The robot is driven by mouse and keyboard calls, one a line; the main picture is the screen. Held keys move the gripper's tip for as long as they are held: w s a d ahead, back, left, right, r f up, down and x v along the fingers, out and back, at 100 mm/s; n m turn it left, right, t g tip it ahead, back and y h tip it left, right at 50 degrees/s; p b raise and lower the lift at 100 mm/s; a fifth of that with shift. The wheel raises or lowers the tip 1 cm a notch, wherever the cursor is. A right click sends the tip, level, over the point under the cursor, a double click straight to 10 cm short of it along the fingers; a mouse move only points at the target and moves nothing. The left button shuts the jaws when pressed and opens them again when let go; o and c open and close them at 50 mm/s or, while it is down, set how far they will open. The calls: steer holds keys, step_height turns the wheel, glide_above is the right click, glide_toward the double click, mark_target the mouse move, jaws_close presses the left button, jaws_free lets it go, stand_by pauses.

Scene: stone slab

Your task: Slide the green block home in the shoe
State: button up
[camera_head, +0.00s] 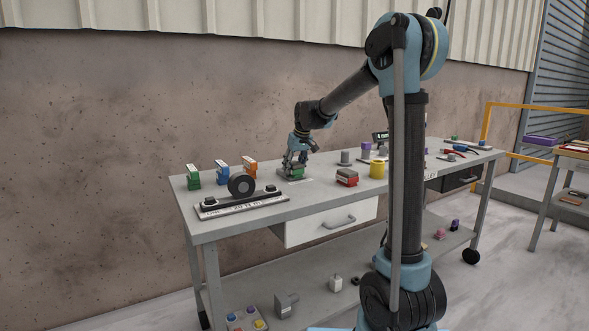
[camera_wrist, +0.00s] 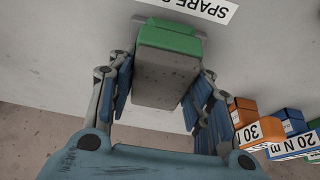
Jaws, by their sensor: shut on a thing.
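A block with a green end and a grey body (camera_wrist: 168,75) is between the fingers of my gripper (camera_wrist: 165,92) in the wrist view. The blue finger pads lie along its two sides, and the gripper is shut on it. In the head view the green block (camera_head: 297,173) is low at the slab, under my gripper (camera_head: 296,160). Whether it touches the slab is unclear. A thin grey strip (camera_wrist: 197,17) shows just past the green end, beside a white label. I cannot tell whether this strip is part of the shoe; no shoe shows clearly.
Another green block (camera_head: 193,176), a blue block (camera_head: 221,170) and an orange block (camera_head: 249,168) stand left of my gripper. A long fixture with a dark wheel (camera_head: 242,185) lies in front of them. A red block (camera_head: 347,177) and yellow cup (camera_head: 377,169) stand to the right.

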steer(key=shift+w+a, duration=0.3)
steer(key=shift+w, duration=0.2)
stand_by(0.3)
steer(key=o, duration=1.3)
steer(key=shift+o, duration=0.2)
steer(key=v, duration=1.2)
